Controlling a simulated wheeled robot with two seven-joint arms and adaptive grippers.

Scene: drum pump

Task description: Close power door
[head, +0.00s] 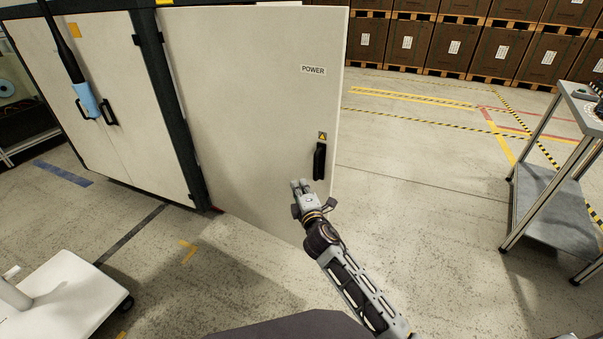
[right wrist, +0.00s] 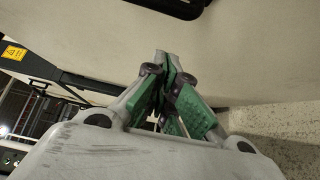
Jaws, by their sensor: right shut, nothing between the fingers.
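The power door (head: 262,110) is a tall off-white panel labelled POWER, swung open to the right of the cabinet (head: 125,100). A black handle (head: 319,160) is near its right edge, below a small yellow warning sticker. My right gripper (head: 300,186) is shut and empty, just left of and below the handle in the head view. I cannot tell whether it touches the door. In the right wrist view, the shut fingers (right wrist: 168,62) point toward the pale door surface (right wrist: 90,35), with the black handle (right wrist: 178,5) at the top edge. My left gripper is not in view.
A metal cart (head: 545,170) stands at the right. A white wheeled base (head: 65,300) is at the lower left. Stacked brown boxes on pallets (head: 450,45) line the back. The floor (head: 420,190) between the door and the cart is clear.

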